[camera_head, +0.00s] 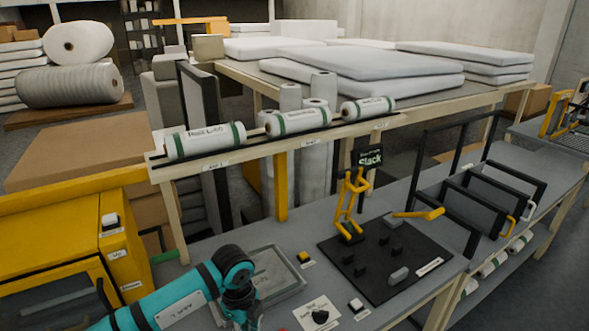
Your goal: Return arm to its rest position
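My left arm (175,304), teal with dark bands, comes in from the lower left. Its wrist (238,287) bends down over the front corner of a shallow grey tray (287,270) on the grey workbench. The arm runs out of the picture at the bottom, and no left fingertips show. My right arm and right gripper are not in the picture. Three white rolls with green bands lie in a row on the wooden rack: a left roll (205,141), a middle roll (298,121) and a right roll (367,108).
A yellow cabinet (122,254) stands at the left, close to my arm. A black board (385,285) with a yellow lever clamp (350,205) lies right of the tray. Small buttons sit at the bench front. Black-framed racks (480,205) stand at the right.

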